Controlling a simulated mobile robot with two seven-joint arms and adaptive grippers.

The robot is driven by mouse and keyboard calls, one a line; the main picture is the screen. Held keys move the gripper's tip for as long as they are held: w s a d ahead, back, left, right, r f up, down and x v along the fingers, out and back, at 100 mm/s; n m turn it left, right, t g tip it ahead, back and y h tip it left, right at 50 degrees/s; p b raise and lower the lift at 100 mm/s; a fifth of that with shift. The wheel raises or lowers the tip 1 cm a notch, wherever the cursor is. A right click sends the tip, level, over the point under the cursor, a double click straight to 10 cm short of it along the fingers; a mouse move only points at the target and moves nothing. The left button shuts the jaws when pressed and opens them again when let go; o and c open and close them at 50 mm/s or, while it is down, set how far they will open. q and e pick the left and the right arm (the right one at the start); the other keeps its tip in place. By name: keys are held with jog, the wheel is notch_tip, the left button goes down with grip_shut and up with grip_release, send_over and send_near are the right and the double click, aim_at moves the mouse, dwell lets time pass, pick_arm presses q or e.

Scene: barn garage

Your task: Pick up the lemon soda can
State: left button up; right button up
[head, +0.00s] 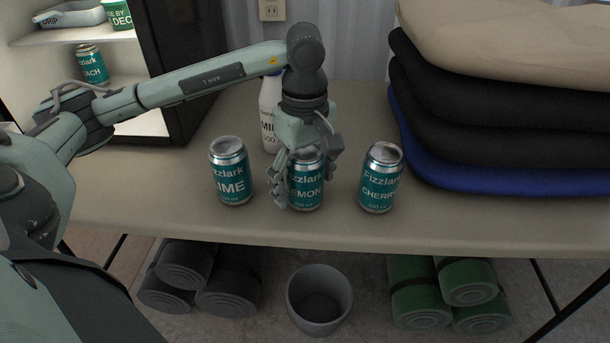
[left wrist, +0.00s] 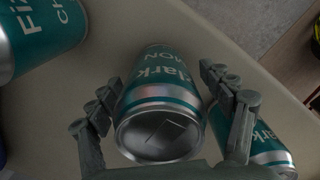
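The lemon soda can (head: 307,193) is teal and silver and stands upright on the table, between two similar cans. My left gripper (head: 304,182) is above it with its fingers reaching down on both sides. In the left wrist view, the can (left wrist: 160,100) sits between the spread fingers of the gripper (left wrist: 162,85), its silver top toward the camera. Thin gaps show between the fingers and the can, so the gripper looks open around it. My right gripper is not in view.
A lime can (head: 231,172) stands close on the left, near one finger, and a cherry can (head: 380,178) on the right. A milk bottle (head: 269,112) is behind. Folded fabrics (head: 500,110) fill the right. The table's front edge (head: 300,236) is near.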

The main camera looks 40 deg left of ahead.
pick_arm(q)
jog(key=c, duration=1.4)
